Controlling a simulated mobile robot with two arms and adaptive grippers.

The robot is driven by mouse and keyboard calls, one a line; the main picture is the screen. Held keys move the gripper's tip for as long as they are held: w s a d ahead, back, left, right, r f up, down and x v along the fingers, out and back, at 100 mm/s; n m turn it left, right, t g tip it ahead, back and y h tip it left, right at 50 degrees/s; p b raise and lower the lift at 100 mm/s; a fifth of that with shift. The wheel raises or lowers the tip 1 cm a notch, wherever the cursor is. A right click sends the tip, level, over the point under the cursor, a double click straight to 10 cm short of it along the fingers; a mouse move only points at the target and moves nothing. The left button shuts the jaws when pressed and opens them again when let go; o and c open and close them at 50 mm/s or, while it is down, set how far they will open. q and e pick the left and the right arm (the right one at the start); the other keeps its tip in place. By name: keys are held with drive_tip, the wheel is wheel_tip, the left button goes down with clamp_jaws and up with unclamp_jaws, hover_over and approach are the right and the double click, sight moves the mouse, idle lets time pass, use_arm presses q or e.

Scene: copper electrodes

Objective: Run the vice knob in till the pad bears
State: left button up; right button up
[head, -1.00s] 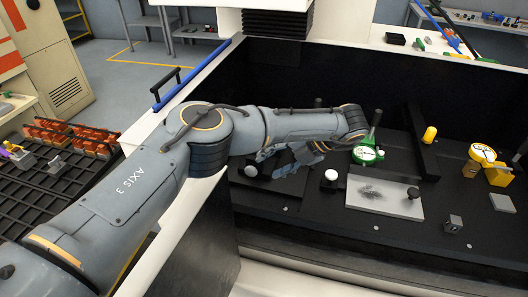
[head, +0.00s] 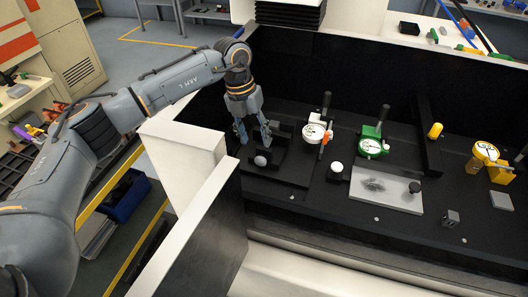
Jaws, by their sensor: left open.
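A dark vice (head: 280,141) stands on a black plate at the left end of the machine bed. A grey round knob (head: 261,161) faces me at its front. My left gripper (head: 254,139) points down just above and behind the knob, with its fingers apart and nothing seen between them. It looks clear of the knob, though the depth between them is hard to judge. The pad is hidden or too small to make out. My right gripper is not in view.
A white dial gauge (head: 314,134) with an orange part stands close right of the vice, and a green dial gauge (head: 372,147) beyond it. A white ball (head: 336,168) on a dark block and a grey plate (head: 384,190) lie in front. A white wall edge (head: 196,215) borders the left.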

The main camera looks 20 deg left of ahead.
sight(259, 157)
use_arm(q)
drive_tip(key=f+b, duration=0.1)
drive_tip(key=f, duration=0.1)
drive_tip(key=f+b, duration=0.1)
drive_tip(key=f, duration=0.1)
drive_tip(key=d+f+b, duration=0.1)
drive_tip(key=f, duration=0.1)
drive_tip(key=shift+f, duration=0.4)
drive_tip(key=shift+w, duration=0.1)
drive_tip(key=shift+f+b, duration=0.4)
drive_tip(key=shift+b, duration=0.05)
drive_tip(key=shift+c, duration=0.4)
drive_tip(key=c, duration=0.9)
drive_tip(key=shift+o, duration=0.2)
drive_tip(key=shift+d+r, duration=0.1)
